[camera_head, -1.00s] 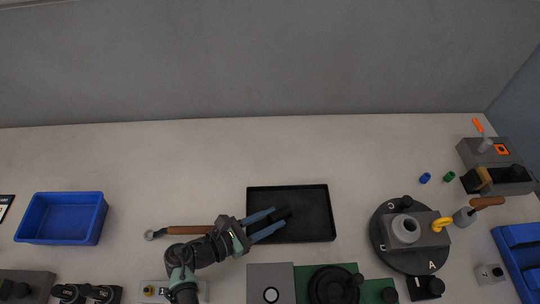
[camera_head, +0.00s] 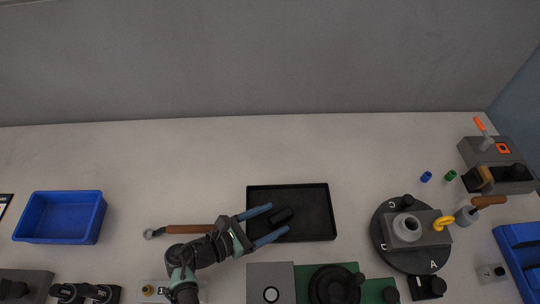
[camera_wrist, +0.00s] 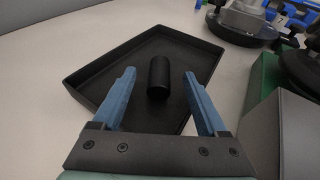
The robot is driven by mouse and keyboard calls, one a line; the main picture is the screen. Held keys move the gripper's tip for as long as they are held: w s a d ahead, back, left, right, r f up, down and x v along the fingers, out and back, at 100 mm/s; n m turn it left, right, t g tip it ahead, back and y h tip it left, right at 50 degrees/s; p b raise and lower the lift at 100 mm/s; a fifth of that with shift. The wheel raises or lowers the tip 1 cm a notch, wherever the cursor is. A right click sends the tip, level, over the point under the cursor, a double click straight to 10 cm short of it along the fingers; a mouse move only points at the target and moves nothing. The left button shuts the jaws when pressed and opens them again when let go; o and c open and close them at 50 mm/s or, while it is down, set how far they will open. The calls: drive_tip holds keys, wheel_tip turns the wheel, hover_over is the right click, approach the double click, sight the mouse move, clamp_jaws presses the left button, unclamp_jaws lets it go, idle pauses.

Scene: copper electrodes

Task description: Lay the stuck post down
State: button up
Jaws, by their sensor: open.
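The post is a short black cylinder (camera_head: 281,215) in the black tray (camera_head: 318,236). In the wrist view the post (camera_wrist: 158,77) lies on its side on the tray floor, between my fingers and a little ahead of them. My gripper (camera_head: 269,222) is open, its two blue fingers apart on either side of the post at the tray's left part. In the wrist view my gripper (camera_wrist: 160,75) shows a clear gap between each finger and the post.
A wooden-handled tool (camera_head: 187,229) lies left of the tray. A blue bin (camera_head: 60,240) is at far left. A round dark turntable (camera_head: 411,262) stands right of the tray, and a green-based device (camera_head: 305,285) sits in front. The table behind the tray is clear.

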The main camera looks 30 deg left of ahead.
drive_tip(key=o, duration=0.4)
wheel_tip(320, 180, up, 7)
drive_tip(key=p, duration=0.7)
idle(0.3)
